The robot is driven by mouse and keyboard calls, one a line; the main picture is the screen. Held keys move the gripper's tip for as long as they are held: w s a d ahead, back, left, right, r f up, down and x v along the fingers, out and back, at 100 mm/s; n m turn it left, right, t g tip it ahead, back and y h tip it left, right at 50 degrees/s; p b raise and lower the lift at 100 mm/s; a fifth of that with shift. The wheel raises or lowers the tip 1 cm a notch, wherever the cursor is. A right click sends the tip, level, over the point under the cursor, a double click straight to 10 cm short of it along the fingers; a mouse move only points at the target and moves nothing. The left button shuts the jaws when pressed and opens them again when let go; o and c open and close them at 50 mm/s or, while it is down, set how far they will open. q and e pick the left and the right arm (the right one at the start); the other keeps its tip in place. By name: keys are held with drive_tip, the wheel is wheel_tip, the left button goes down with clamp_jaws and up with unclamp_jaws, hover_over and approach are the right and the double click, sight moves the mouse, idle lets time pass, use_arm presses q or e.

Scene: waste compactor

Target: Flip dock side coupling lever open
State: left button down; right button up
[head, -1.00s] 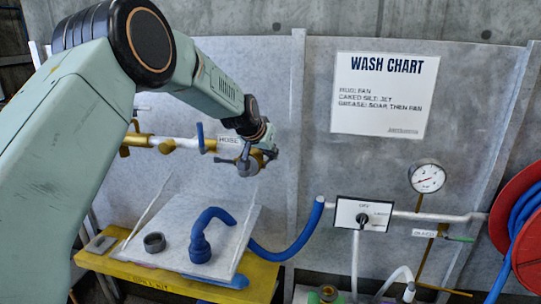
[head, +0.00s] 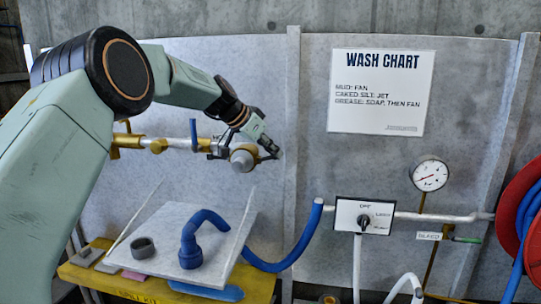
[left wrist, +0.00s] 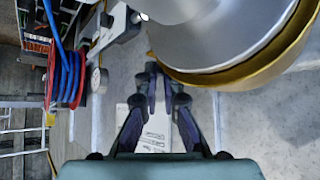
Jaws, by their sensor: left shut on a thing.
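The dock coupling (head: 243,157) is a round grey end with a brass collar on the pipe at the wall. It fills the top right of the left wrist view (left wrist: 240,35). My left gripper (head: 272,150) is at the coupling's right side in the head view. In the left wrist view its two dark fingers (left wrist: 163,90) are close together beside the brass rim. It is shut on the coupling lever, which the fingers mostly hide, so its angle is unclear. My right gripper is not in view.
A blue handle (head: 194,135) stands on the pipe left of the coupling. Below, a yellow bench (head: 95,272) carries a tilted grey board (head: 160,225) with a blue hose elbow (head: 190,245). A selector box (head: 350,212), gauge (head: 430,174) and red reel (head: 515,220) are at right.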

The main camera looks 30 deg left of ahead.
use_arm(q)
drive_tip(key=shift+s+d+m+g+h+p, duration=0.3)
drive_tip(key=shift+m+g+h+p, duration=0.25)
drive_tip(key=shift+m+p, duration=0.65)
drive_tip(key=shift+s+d+m+g+h+p, duration=0.3)
drive_tip(key=shift+m+g+h+p, duration=0.4)
drive_tip(key=shift+p, duration=0.65)
drive_tip(key=shift+s+d+m+g+h+p, duration=0.25)
drive_tip(key=shift+d+m+g+h+p, duration=0.15)
drive_tip(key=shift+m+p, duration=0.85)
drive_tip(key=shift+a, duration=0.1)
drive_tip(key=c, duration=1.8)
unclamp_jaws()
drive_tip(key=v, duration=1.2)
drive_tip(key=shift+w, duration=0.1)
